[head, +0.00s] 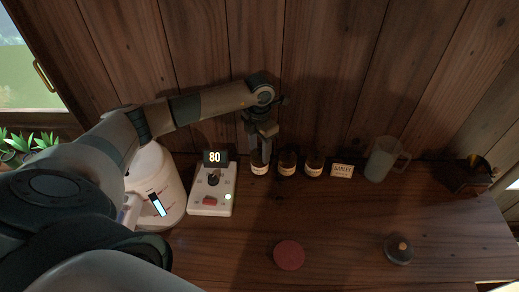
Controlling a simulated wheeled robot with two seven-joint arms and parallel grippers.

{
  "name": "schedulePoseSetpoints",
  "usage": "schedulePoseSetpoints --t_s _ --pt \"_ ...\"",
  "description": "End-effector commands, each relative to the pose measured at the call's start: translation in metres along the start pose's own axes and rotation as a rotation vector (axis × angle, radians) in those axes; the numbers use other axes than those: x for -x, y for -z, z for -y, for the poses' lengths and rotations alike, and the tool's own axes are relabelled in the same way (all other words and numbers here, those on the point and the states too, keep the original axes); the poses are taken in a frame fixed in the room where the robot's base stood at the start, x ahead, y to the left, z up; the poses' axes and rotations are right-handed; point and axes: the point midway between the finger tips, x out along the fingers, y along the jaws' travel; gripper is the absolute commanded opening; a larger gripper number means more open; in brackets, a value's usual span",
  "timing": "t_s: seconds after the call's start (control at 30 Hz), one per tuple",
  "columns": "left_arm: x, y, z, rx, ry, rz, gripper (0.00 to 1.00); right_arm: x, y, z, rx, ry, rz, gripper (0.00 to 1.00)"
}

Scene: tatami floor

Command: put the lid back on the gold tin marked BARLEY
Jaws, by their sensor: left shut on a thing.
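My left gripper (261,143) reaches in from the left and points down over the leftmost of a row of small dark jars with pale labels (260,168). It is shut on that jar at its top, and its fingers hide the upper part. A small pale box or card marked BARLEY (342,171) stands to the right of the row. A round dark disc with an orange-brown knob (399,250), like a lid, lies at the front right. A dark and gold container (474,177) stands at the far right; I cannot read any marking on it. My right gripper is not in view.
A white device with a display reading 80 (211,197) and a white appliance (161,188) stand left of the jars. Two more jars (287,164) and a clear jug (381,160) stand near the wooden wall. A red disc (289,255) lies in front.

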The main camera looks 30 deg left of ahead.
Motion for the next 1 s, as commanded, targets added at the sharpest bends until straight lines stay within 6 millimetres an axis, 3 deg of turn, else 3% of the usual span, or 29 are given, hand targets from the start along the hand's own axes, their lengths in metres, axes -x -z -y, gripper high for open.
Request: schedulePoseSetpoints --t_s 0.4,0.43,0.5,0.7,0.73,0.8,1.0 --pt "0.0001 0.0001 0.0001 0.0 0.0 0.0 0.23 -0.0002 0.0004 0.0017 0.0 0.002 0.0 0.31" --pt "0.0001 0.0001 0.0001 0.0 0.0 0.0 0.52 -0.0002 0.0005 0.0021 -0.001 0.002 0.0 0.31" --pt "0.0001 0.0001 0.0001 0.0 0.0 0.0 0.69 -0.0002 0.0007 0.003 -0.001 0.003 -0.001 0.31" --pt "0.0 0.0002 0.0001 0.0 0.0 0.0 0.69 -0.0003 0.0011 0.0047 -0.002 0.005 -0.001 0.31" --pt "-0.0001 0.0002 0.0001 0.0 0.0 0.0 0.72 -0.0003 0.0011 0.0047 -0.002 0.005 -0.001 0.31" --pt "-0.0001 0.0002 0.0001 0.0 0.0 0.0 0.88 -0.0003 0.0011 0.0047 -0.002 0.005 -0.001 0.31" --pt "-0.0001 0.0002 0.0002 0.0 0.0 0.0 0.88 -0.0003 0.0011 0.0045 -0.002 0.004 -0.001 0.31"
